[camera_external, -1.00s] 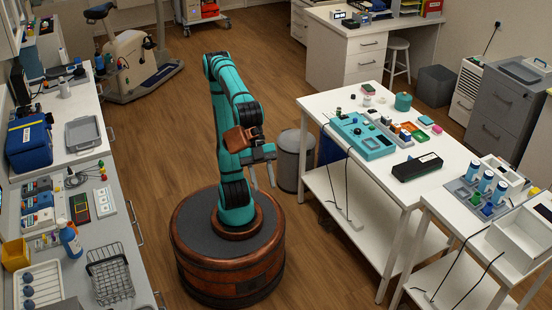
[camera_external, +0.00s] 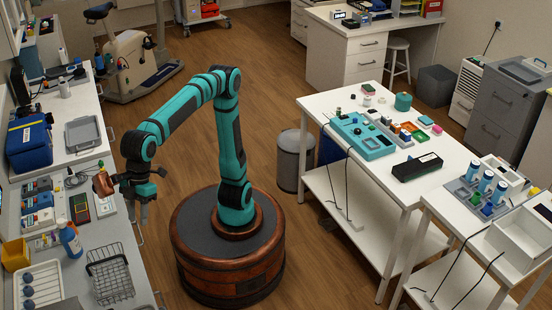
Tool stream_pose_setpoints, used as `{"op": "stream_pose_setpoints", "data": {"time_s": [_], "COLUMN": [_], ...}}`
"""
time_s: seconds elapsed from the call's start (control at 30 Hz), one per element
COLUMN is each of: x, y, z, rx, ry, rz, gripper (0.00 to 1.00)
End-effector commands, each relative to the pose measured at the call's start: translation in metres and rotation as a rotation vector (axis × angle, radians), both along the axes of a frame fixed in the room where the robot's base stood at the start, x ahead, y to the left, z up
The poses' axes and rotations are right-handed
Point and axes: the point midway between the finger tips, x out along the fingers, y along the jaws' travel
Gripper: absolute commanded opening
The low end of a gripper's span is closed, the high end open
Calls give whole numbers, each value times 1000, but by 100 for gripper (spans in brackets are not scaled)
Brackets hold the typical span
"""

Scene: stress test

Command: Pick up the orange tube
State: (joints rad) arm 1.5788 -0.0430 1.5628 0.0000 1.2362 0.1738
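My gripper (camera_external: 141,228) hangs fingers-down at the right edge of the left-hand counter (camera_external: 112,238). Its two fingers look apart, with nothing seen between them. I cannot clearly make out an orange tube. Small coloured pieces (camera_external: 101,164) show on the counter just behind my copper-coloured wrist part, too small to identify. My wrist hides some of the counter there.
On the left counter are a blue spray bottle (camera_external: 70,239), a wire basket (camera_external: 110,274), a yellow bin (camera_external: 15,254) and a white tray (camera_external: 38,285). A white table (camera_external: 362,179) with a teal box (camera_external: 363,137) stands at right.

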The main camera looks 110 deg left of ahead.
Motion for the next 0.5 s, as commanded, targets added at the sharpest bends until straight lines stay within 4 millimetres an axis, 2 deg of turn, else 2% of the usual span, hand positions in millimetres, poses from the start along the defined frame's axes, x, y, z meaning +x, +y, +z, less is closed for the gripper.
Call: {"op": "stream_pose_setpoints", "data": {"time_s": [0.03,0.23,0.5], "x": [-24,-110,-232], "y": [-7,-21,-20], "z": [-4,-14,-30], "rx": [23,114,235], "ry": [-2,-16,-52], "rz": [-39,-182,-369], "gripper": [36,36,36]}}
